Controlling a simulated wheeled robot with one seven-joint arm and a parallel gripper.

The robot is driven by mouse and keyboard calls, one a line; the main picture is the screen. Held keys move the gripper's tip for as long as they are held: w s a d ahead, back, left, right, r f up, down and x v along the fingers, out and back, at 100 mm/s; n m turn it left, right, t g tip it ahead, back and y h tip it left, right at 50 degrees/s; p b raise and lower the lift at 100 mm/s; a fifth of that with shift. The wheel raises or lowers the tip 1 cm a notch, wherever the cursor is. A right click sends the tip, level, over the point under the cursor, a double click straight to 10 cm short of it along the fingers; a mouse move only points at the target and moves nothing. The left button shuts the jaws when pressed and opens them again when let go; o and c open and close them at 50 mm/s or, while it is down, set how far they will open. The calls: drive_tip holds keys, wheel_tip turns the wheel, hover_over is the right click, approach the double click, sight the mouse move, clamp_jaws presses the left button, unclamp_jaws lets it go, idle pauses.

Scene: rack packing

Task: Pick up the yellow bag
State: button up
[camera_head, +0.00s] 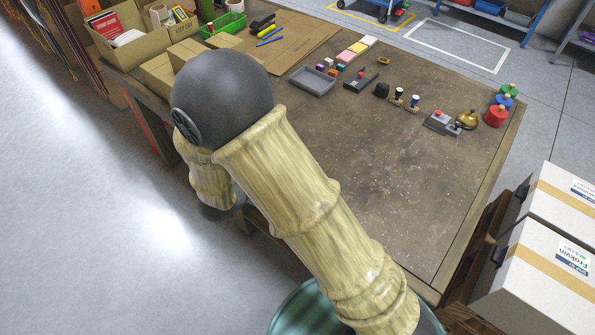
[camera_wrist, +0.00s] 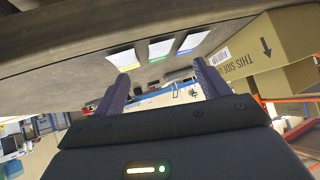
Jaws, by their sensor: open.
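I cannot make out a yellow bag in either view. My gripper (camera_wrist: 160,78) shows in the wrist view with its two dark purple fingers spread wide apart. Nothing is held between them. In the head view my own arm covers the middle of the picture, and my gripper is hidden there.
A brown worktable (camera_head: 400,170) holds a grey tray (camera_head: 313,81), stamps, a brass bell (camera_head: 467,119) and a green basket (camera_head: 229,25). White boxes (camera_head: 540,265) stand at the right. A cardboard box (camera_wrist: 255,52) and labels (camera_wrist: 160,48) show in the wrist view.

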drive_tip(key=s+a+f+m+t+h, duration=0.1)
drive_tip(key=s+h, duration=0.4)
drive_tip(key=s, duration=0.3)
drive_tip(key=shift+f+m+p, duration=0.15)
drive_tip(key=shift+m+p, duration=0.15)
drive_tip(key=shift+p, duration=0.1)
drive_tip(key=x, duration=1.2)
drive_tip(key=shift+p, duration=0.4)
drive_tip(key=shift+w+d, duration=0.15)
drive_tip(key=shift+d, duration=0.1)
drive_tip(key=p+x, duration=0.1)
drive_tip(key=x, duration=0.4)
drive_tip(key=shift+d, duration=0.1)
